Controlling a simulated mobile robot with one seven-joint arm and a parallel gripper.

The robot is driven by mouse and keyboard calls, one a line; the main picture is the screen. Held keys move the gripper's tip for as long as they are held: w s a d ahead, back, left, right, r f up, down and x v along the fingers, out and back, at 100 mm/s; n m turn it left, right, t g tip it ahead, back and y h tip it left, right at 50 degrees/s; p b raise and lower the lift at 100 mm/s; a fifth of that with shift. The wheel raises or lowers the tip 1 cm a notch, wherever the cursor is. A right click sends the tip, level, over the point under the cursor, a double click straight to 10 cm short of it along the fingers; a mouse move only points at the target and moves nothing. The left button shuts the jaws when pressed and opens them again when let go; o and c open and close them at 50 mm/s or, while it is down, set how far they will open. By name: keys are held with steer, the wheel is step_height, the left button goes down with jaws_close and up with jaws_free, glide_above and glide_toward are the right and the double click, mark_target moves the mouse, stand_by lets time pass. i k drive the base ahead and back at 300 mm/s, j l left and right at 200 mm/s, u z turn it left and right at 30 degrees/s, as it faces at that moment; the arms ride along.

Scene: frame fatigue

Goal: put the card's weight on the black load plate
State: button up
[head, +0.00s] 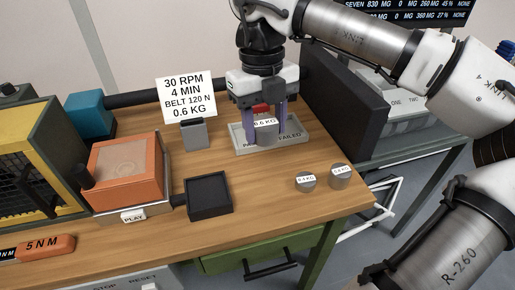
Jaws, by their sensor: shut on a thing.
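The card (186,97) stands at the back of the bench and reads 30 RPM, 4 MIN, BELT 120 N, 0.6 KG. My gripper (266,119) points down at the back right of the bench, shut on a grey weight (267,134) whose label appears to read 0.6 KG. The weight is over or in a pale tray (243,149); I cannot tell whether it touches the tray floor. The black load plate (208,194) is a square, rimmed, empty plate in front and to the left, joined to the orange machine's side.
Two other grey weights, a short one (306,184) and a taller one (340,178), stand near the right bench edge. The orange machine (127,172) stands left of the plate. A dark upright panel (343,100) rises right of the tray. Bench between tray and plate is clear.

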mark_target(207, 192)
steer(key=j+z, duration=0.2)
steer(key=j, duration=0.35)
steer(key=j+z, duration=0.2)
steer(key=j, duration=0.3)
steer(key=k+j+z, duration=0.2)
steer(key=j, duration=0.3)
steer(key=i, duration=0.05)
